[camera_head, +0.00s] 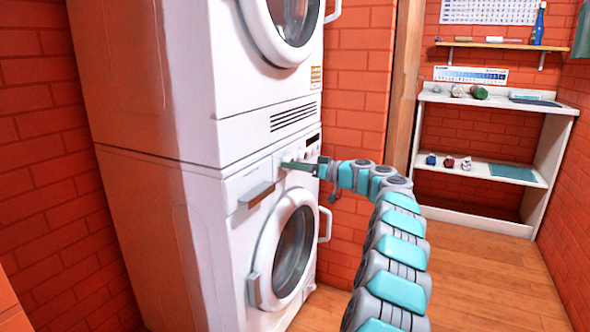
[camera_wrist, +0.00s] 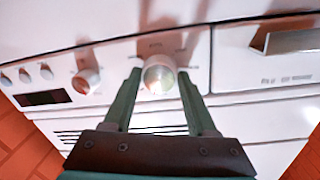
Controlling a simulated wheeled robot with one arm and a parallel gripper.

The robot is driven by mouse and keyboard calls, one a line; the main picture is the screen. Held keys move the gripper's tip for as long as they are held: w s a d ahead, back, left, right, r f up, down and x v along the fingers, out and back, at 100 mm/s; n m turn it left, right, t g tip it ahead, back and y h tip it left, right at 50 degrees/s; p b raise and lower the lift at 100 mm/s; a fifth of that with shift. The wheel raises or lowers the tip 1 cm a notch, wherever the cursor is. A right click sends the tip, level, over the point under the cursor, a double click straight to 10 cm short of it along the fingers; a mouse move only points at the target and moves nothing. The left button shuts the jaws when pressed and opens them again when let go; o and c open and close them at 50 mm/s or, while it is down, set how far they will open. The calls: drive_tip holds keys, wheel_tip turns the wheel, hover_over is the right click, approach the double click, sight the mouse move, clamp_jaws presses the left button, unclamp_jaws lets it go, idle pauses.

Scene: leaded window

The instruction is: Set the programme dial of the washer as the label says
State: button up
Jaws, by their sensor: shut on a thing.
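The washer (camera_head: 215,285) is the white lower machine of a stack, with a round glass door. In the wrist view its panel carries a round pale dial (camera_wrist: 159,75) in the middle. My gripper (camera_head: 287,165) reaches the panel from the right in the head view. In the wrist view my gripper's two green fingers (camera_wrist: 158,78) lie on either side of this dial, shut on it. Faint marks surround the dial, too blurred to read. A small yellowish label (camera_head: 316,76) is on the upper machine; its text is too small to read.
A second knob (camera_wrist: 86,80), several small buttons, a dark display (camera_wrist: 42,98) and a drawer handle (camera_wrist: 290,40) share the panel. The upper machine (camera_head: 225,70) stands on the washer. A white shelf unit (camera_head: 550,150) stands at the right; the floor before it is clear.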

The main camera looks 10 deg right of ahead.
drive_tip(key=shift+w+d+m+g+y+p, duration=0.2)
drive_tip(key=shift+m+p, duration=0.65)
drive_tip(key=shift+m, duration=4)
drive_tip(key=shift+s+a+m+g+y+p, duration=0.25)
drive_tip(key=shift+m+p, duration=0.55)
drive_tip(key=shift+m, duration=4)
drive_tip(key=shift+w+d+m+g+y+p, duration=0.25)
drive_tip(key=shift+m+p, duration=0.6)
drive_tip(key=shift+m, duration=4)
drive_tip(key=shift+a, duration=0.1)
drive_tip(key=shift+f, duration=0.1)
drive_tip(key=o, duration=1.4)
drive_tip(key=shift+c, duration=0.2)
